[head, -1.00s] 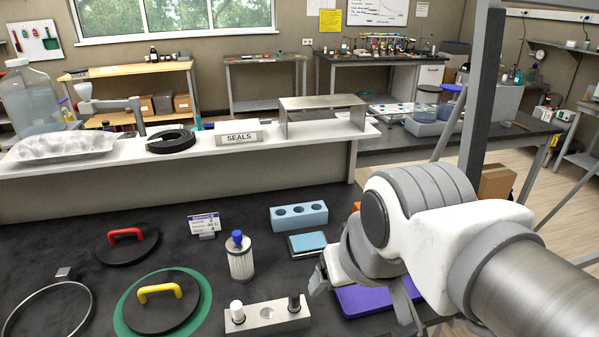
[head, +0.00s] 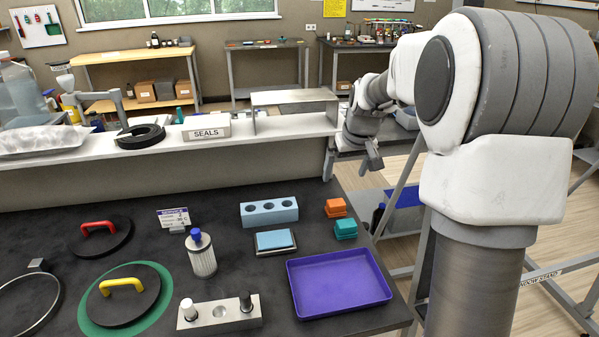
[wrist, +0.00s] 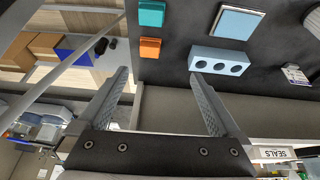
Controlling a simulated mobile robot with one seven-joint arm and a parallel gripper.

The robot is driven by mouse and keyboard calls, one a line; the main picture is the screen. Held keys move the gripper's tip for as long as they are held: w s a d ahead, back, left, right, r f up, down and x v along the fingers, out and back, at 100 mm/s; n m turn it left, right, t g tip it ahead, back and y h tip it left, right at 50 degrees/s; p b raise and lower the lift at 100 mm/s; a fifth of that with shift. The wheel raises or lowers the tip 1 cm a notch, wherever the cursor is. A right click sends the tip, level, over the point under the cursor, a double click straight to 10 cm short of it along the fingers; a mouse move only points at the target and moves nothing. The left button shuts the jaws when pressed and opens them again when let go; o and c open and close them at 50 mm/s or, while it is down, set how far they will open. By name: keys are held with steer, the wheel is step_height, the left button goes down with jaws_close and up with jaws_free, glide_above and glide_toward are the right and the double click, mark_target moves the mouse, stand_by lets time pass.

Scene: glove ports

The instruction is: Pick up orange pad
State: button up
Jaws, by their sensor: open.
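The orange pad (head: 336,207) is a small stepped block on the dark bench, near its right edge. It also shows in the wrist view (wrist: 150,48), just beyond the fingertips and between their lines. A similar teal pad (head: 345,229) sits beside it, nearer the head camera. My gripper (head: 352,170) is beyond the orange pad, above it and near the bench's far right corner. In the wrist view its two fingers (wrist: 160,76) are spread wide with nothing between them. Nothing hides the orange pad.
A purple tray (head: 340,283) lies empty in front of the pads. A light blue block with holes (head: 269,212) and a blue-topped pad (head: 275,241) stand to the left. The raised white shelf (head: 290,128) runs behind. Floor lies beyond the bench's right edge.

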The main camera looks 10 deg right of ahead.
mark_target(338, 205)
steer(key=x, duration=0.7)
steer(key=w+d+p+x, duration=0.1)
steer(key=x, duration=0.7)
steer(key=w+d+r+x, duration=0.1)
steer(key=x, duration=0.6)
steer(key=shift+w+d+f, duration=0.1)
steer(key=shift+d+f, duration=0.15)
steer(key=shift+f, duration=0.15)
steer(key=c, duration=1.3)
